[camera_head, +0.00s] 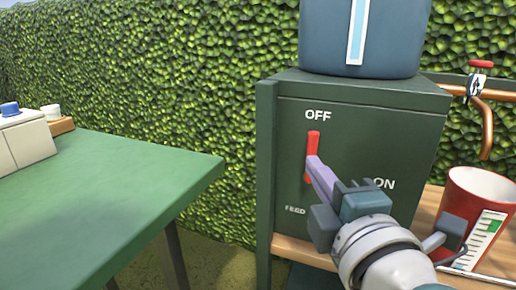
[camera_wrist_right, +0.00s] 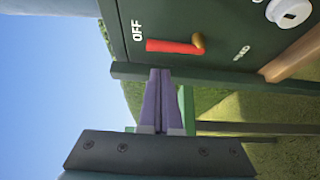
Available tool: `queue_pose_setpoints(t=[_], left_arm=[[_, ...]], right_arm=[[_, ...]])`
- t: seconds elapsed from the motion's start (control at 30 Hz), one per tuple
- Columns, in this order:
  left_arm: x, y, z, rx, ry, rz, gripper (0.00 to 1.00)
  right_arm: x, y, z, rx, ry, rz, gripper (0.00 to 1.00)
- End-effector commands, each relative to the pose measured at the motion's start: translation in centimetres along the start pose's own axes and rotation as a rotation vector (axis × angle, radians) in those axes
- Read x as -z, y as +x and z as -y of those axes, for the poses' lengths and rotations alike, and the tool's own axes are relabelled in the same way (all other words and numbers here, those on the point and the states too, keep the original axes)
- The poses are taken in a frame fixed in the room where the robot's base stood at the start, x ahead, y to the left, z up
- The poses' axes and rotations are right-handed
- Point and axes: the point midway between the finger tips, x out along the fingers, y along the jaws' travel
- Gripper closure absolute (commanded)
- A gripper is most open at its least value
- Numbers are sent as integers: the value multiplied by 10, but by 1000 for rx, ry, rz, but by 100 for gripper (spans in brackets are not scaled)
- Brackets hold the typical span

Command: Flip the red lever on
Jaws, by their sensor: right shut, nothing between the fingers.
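The red lever (camera_head: 313,141) is on the front of a dark green box (camera_head: 355,115). It stands upright, its top end towards the word OFF; ON is printed to the lower right. It also shows in the wrist view (camera_wrist_right: 172,46), with a brass-coloured pivot at its other end. My right gripper (camera_head: 314,162) is shut and empty, its purple fingers overlapping the lever's lower part in the head view. In the wrist view its fingertips (camera_wrist_right: 160,72) show just beside the lever, with a small gap in the picture. I cannot tell whether they touch. My left gripper is not in view.
A blue tank (camera_head: 365,40) stands on the box. A red cup (camera_head: 480,210) and a copper tap (camera_head: 482,100) are at the right. A green table (camera_head: 100,195) is at the left, with open space between it and the box. A hedge (camera_head: 160,70) stands behind.

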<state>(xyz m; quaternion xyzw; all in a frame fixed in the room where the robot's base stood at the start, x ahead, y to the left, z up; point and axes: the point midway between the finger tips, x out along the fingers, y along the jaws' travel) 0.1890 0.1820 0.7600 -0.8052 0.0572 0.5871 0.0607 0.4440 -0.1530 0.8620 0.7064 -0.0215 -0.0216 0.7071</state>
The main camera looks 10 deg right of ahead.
Motion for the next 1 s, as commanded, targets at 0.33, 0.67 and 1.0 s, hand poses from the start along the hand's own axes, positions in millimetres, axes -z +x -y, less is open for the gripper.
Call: queue_pose_setpoints(t=[0.33, 0.67, 1.0], left_arm=[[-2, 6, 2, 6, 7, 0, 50], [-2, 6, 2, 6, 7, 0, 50], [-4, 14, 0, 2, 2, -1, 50]], right_arm=[[0, 56, 1, -1, 0, 0, 100], [0, 66, 0, 0, 2, 0, 100], [-1, 65, 3, -10, 18, 1, 100]])
